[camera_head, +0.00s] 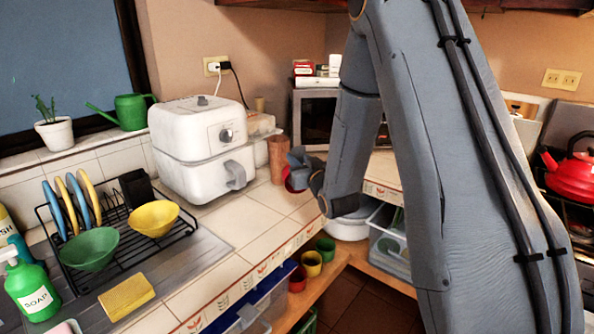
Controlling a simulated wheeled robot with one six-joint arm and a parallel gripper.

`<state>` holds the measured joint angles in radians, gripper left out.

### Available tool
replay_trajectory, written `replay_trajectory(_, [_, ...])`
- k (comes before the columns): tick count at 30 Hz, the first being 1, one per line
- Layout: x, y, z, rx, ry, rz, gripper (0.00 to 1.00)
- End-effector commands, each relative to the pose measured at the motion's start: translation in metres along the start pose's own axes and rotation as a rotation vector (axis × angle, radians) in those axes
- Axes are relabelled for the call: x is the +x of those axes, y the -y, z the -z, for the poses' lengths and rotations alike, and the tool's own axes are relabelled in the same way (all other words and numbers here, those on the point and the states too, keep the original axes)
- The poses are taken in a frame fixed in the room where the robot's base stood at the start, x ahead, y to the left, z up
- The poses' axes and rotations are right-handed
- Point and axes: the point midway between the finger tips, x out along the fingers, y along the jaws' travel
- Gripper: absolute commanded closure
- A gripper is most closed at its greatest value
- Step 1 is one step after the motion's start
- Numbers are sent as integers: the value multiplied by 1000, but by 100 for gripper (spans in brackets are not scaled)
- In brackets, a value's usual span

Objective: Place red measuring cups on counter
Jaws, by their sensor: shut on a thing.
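The red measuring cups (290,184) show as a small red shape at my gripper (298,172), partly hidden by it; I cannot make out separate cups. My gripper is shut on them at the end of my grey arm, over or close to the edge of the tiled counter (262,222). From this view I cannot tell whether the cups touch the counter. They are just right of the white air fryer and in front of a brown cylinder.
The white air fryer (200,150) stands behind the bare tiles. A brown cylinder (277,158) is close to my gripper. A dish rack (120,240) with bowls and plates is at left. Small coloured pots (312,264) sit on the lower shelf. A red kettle (572,175) is far right.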

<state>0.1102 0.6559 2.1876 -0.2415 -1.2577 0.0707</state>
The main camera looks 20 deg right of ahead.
Motion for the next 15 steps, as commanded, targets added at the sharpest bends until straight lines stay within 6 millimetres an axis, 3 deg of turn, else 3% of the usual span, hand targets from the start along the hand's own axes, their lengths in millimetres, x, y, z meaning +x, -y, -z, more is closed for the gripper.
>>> replay_trajectory(9, [1,2,-36,0,2,3,100])
replay_trajectory(15, [1,2,-39,-1,0,3,100])
